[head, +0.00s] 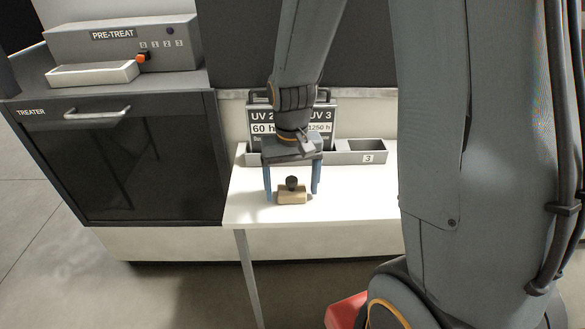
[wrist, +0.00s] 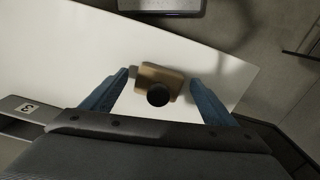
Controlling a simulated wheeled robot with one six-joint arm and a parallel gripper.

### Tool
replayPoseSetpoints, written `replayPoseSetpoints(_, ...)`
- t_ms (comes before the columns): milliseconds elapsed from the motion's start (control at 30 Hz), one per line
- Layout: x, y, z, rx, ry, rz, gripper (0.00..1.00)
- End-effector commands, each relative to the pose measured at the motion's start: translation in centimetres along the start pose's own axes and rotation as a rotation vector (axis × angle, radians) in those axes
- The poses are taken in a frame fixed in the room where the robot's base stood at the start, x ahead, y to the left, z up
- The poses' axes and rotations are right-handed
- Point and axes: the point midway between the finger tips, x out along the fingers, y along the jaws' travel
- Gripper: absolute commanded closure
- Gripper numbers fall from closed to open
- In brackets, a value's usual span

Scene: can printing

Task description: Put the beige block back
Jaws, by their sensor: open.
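The beige block (head: 292,198) has a round black knob on top and stands on the white table (head: 355,205) near its front edge. My gripper (head: 292,192) is above it, pointing down, with its blue fingers open on either side of the block. In the wrist view the beige block (wrist: 160,78) lies between the two spread fingertips of my gripper (wrist: 160,80), with a gap on each side. I cannot tell the exact height of the fingertips above the table.
A grey tray with compartments, one labelled 3 (head: 368,158), stands along the table's back. The dark treater cabinet (head: 130,165) is at left, with the PRE-TREAT unit (head: 125,45) on top.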

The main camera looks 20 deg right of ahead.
Motion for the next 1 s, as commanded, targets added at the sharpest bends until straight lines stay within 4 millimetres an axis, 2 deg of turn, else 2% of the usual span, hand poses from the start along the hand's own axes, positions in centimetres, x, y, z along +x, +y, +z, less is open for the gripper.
replayPoseSetpoints(500,-9.0,0.0,-0.1,0.0,0.005,-0.001,0.2)
replayPoseSetpoints(700,-10.9,0.0,-0.1,0.0,0.002,0.0,0.2)
replayPoseSetpoints(767,-10.8,0.1,0.3,-0.006,0.002,0.0,0.2)
replayPoseSetpoints(833,-9.7,0.3,1.5,-0.025,0.008,-0.001,0.2)
replayPoseSetpoints(1000,-5.4,1.1,6.0,-0.106,0.041,-0.004,0.2)
